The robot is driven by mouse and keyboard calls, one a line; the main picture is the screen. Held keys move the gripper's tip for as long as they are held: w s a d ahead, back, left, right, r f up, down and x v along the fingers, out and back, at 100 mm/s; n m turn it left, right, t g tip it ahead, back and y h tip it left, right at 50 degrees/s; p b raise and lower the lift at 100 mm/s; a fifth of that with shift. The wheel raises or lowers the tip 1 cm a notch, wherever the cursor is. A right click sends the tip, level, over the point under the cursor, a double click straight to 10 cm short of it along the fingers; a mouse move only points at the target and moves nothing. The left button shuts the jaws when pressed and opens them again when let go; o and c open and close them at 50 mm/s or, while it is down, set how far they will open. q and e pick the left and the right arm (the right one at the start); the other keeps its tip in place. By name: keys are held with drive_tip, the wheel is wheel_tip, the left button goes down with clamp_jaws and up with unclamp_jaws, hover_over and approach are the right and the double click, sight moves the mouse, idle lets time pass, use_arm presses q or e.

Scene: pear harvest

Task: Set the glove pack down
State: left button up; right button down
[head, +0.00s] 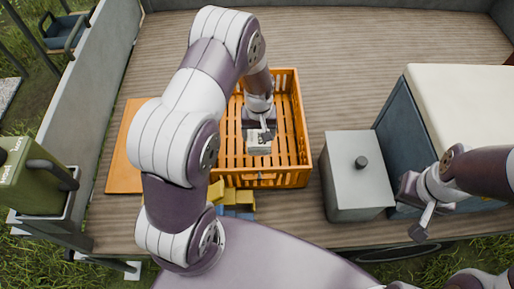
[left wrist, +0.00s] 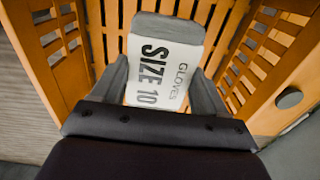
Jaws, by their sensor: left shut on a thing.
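The glove pack (left wrist: 165,55) is a white packet with grey ends, printed "GLOVES SIZE 10". It also shows in the head view (head: 258,148) as a small pale block. My left gripper (head: 262,132) is shut on it, with one finger on each side in the left wrist view (left wrist: 162,85). The pack is over the inside of the orange slatted crate (head: 303,135), near its front wall. I cannot tell whether it touches the crate floor. My right gripper (head: 412,212) is at the right, by the grey box, and its finger opening is unclear.
A grey lidded box (head: 357,165) stands right of the crate, beside a large blue-grey chest with a cream lid (head: 465,100). An orange board (head: 124,150) lies left. Yellow and blue packs (head: 232,198) sit before the crate. The wooden deck (head: 330,50) is clear behind.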

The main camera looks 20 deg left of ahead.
sight(257, 142)
use_arm(q)
wheel_tip(257, 142, down, 10)
drive_tip(key=shift+a+r, duration=0.15)
drive_tip(key=shift+r, duration=0.1)
drive_tip(key=shift+f, duration=0.15)
drive_tip(key=o, duration=1.1)
drive_tip(key=shift+c, duration=0.2)
wheel_tip(257, 142, up, 12)
drive_tip(key=shift+m, duration=0.7)
drive_tip(key=r, duration=0.2)
drive_tip(key=s+r, duration=0.1)
drive_tip(key=r, duration=0.1)
drive_tip(key=s+d+r, duration=0.1)
drive_tip(key=r, duration=0.1)
drive_tip(key=shift+s+p, duration=0.15)
drive_tip(key=shift+p, duration=0.15)
drive_tip(key=s+d+r+m+t, duration=0.1)
drive_tip(key=s+r+m, duration=0.2)
drive_tip(key=s+r, duration=0.5)
drive_tip(key=s, duration=0.3)
drive_tip(key=shift+d+m, duration=0.35)
drive_tip(key=shift+m, duration=0.05)
